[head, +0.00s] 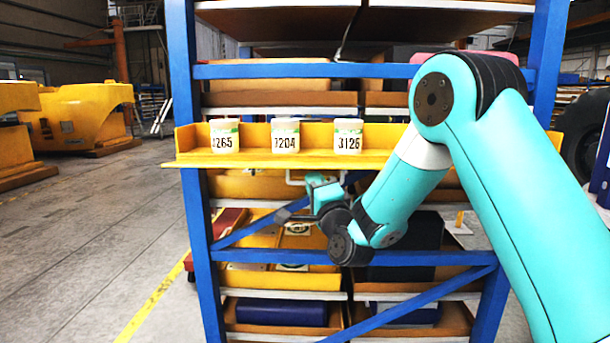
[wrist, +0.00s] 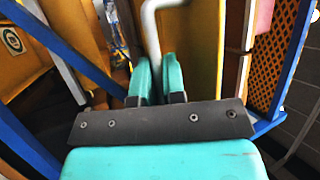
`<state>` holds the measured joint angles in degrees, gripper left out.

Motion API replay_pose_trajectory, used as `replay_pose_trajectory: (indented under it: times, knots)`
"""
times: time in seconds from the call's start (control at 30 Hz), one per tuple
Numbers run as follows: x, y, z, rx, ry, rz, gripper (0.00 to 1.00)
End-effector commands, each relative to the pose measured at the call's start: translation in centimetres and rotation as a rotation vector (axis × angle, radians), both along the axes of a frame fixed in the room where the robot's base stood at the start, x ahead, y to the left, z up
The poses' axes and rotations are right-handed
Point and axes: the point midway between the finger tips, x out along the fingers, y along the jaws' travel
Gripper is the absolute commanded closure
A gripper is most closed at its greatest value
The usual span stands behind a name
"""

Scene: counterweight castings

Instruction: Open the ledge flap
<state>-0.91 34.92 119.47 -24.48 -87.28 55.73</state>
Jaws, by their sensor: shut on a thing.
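The yellow ledge (head: 256,160) runs across the front of the blue rack and looks level in the head view. A pale bent handle bar (head: 289,178) shows just under it; the bar also shows in the wrist view (wrist: 151,32). My gripper (head: 322,183) is below the ledge, with its teal fingers (wrist: 158,74) shut on the handle bar. The fingers and arm hide part of the bar. Three labelled pots stand upright in a row on the ledge: a left pot (head: 224,136), a middle pot (head: 285,136) and a right pot (head: 348,136).
Blue rack posts (head: 182,80) and diagonal braces (head: 415,302) frame the space around my arm. Shelves below hold yellow castings (head: 290,240) and dark blue blocks (head: 282,312). Open floor (head: 90,220) lies to the left, with large yellow castings (head: 85,115) farther back.

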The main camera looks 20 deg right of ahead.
Motion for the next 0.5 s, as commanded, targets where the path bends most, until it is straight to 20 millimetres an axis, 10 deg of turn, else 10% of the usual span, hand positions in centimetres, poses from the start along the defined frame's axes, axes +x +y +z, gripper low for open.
replay_pose_trajectory:
  times: [0.5]
  knots:
    - [-0.20,0.07,0.61,0.024,0.050,-0.002,1.00]
